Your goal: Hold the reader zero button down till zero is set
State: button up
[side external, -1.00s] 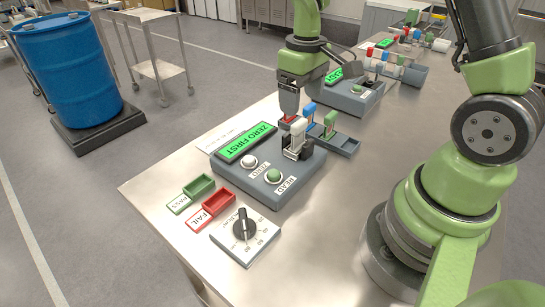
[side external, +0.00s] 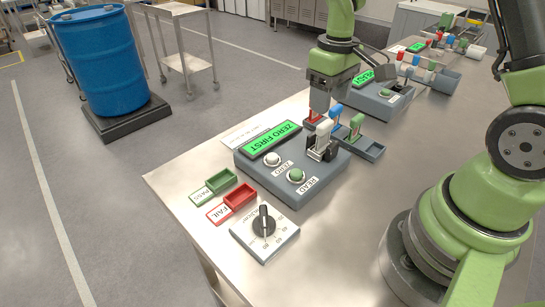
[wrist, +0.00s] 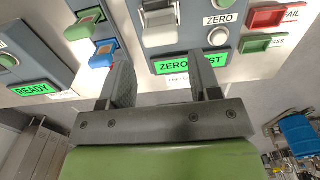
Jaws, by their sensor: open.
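The near reader (side external: 290,195) is a grey box with a green display (side external: 270,138) reading ZERO FIRST. Its white zero button (side external: 272,159) is beside the display, and a green READ button (side external: 296,175) is in front. The zero button also shows at the top of the wrist view (wrist: 218,36). A white-topped cuvette (side external: 325,131) stands at the reader's black holder. My gripper (wrist: 160,68) is open and empty, with its fingers apart. In the side view my gripper (side external: 319,112) is above the reader's far end, near the cuvettes and away from the zero button.
A rack (side external: 374,152) with blue (side external: 336,111) and green (side external: 356,121) cuvettes is close beside the reader; a red one (side external: 314,115) is near my gripper. Green PASS (side external: 221,181) and red FAIL (side external: 240,196) trays and a dial (side external: 264,224) are in front. Another reader (side external: 385,106) shows READY.

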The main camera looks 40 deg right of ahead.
grip_shut()
dwell(1.4)
